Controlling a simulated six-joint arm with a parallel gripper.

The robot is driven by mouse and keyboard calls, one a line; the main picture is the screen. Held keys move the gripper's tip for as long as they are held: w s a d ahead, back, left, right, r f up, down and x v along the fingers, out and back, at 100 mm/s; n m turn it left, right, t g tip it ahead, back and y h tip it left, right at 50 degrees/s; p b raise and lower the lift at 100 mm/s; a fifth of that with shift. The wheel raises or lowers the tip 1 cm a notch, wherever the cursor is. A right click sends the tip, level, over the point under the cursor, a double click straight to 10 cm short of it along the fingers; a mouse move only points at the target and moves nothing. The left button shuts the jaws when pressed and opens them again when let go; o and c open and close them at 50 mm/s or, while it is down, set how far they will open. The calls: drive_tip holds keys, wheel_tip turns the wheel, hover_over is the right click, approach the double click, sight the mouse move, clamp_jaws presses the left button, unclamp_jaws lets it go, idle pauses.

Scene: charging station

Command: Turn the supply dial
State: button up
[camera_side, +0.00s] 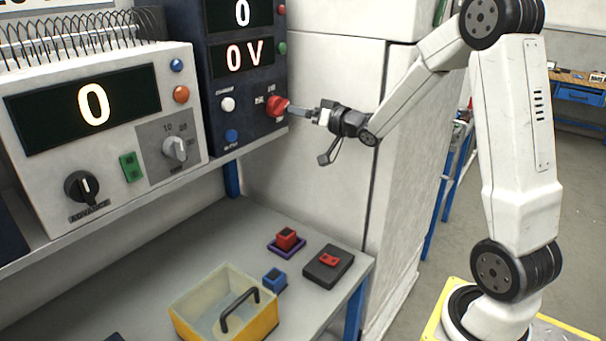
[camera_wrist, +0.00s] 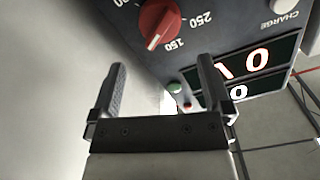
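The supply dial is a red knob (camera_side: 277,106) on the dark blue supply panel, at its lower right. In the wrist view the red dial (camera_wrist: 160,24) is at the top, with its white mark toward the 150 label; 250 also shows. My gripper (camera_side: 293,111) is at the dial's right in the side view, fingers pointing at it. In the wrist view my gripper (camera_wrist: 161,64) has its two fingers wide apart with nothing between them. The dial lies beyond the fingertips. I cannot tell whether a finger touches it.
The supply display (camera_side: 248,57) reads 0 V. A white button (camera_side: 227,104) and a blue button (camera_side: 231,136) sit left of the dial. A white cabinet (camera_side: 320,75) stands close on the right. A yellow bin (camera_side: 255,327) and small blocks are on the bench below.

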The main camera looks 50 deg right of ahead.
sight(283, 107)
drive_tip(key=shift+w, duration=0.1)
drive_tip(key=shift+w, duration=3.8)
drive_tip(key=c, duration=1.1)
drive_tip(key=shift+n, duration=0.6)
drive_tip(key=n, duration=0.4)
drive_tip(key=shift+a, duration=0.1)
drive_tip(key=n, duration=0.6)
drive_tip(key=shift+a, duration=0.15)
